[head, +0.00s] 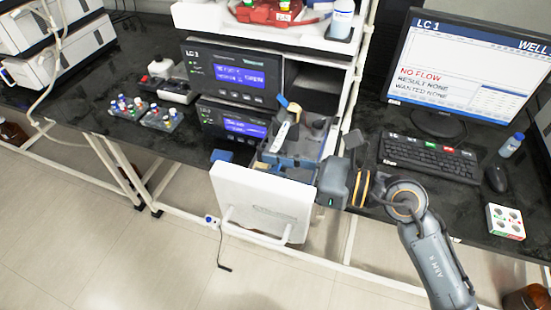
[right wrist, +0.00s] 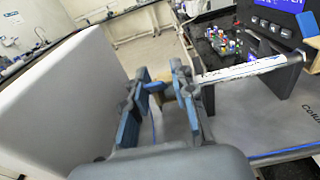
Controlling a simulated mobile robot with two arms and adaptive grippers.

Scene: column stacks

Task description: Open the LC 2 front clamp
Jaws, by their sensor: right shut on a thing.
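The LC 2 drawer, with a white front (head: 262,205), is pulled out below the lower module (head: 232,122). A white column (head: 281,136) lies in it, and shows in the right wrist view (right wrist: 245,69). The front clamp (right wrist: 157,87) is a small blue and tan part at the column's near end, largely hidden by my fingers. My right gripper (head: 270,158) reaches in from the right, just behind the drawer front. In the right wrist view its two blue-padded fingers (right wrist: 162,90) are closed around the clamp part. A blue lever (head: 283,102) stands raised at the column's far end. My left gripper is not in view.
Vial racks (head: 160,117) stand left on the black bench. A monitor (head: 465,75), keyboard (head: 430,157) and mouse (head: 497,178) are at right. The white drawer front rises close beside my right gripper.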

